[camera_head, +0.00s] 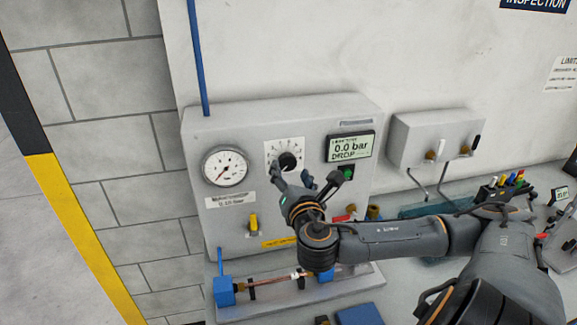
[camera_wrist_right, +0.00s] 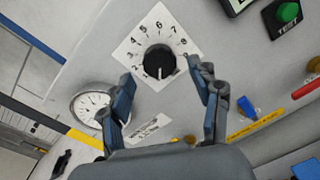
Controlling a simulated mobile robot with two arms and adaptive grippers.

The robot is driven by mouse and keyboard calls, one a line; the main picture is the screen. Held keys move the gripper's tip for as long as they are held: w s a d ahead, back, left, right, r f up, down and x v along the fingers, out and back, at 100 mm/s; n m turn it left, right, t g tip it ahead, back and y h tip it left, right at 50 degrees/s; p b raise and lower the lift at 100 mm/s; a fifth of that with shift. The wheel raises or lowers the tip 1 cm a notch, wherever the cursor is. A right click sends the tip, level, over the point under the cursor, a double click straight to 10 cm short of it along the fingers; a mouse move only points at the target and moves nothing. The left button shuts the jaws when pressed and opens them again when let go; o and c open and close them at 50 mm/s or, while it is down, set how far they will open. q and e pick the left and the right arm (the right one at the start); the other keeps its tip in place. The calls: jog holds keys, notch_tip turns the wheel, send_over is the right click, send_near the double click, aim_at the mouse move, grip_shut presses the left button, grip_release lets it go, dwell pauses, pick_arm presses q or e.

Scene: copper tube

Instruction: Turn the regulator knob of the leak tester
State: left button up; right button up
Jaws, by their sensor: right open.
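The leak tester (camera_head: 300,110) is a grey box against the wall, with a display reading 0.0 bar DROP. Its black regulator knob (camera_head: 290,161) sits on a white numbered dial plate; in the right wrist view the knob (camera_wrist_right: 159,62) shows whole, with a light pointer mark at its lower edge. My right gripper (camera_head: 322,178) is in front of the panel, just below and right of the knob. In the right wrist view its fingers (camera_wrist_right: 162,90) are spread, one on each side below the knob, apart from it, with nothing between them. My left gripper is out of view.
A round pressure gauge (camera_head: 226,167) is left of the knob. A green TEST button (camera_head: 348,172) is right of my gripper. A copper tube (camera_head: 270,281) lies between blue clamps (camera_head: 225,291) on the bench.

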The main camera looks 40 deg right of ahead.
jog(key=v, duration=0.3)
jog(key=shift+s, duration=0.15)
dwell(0.5)
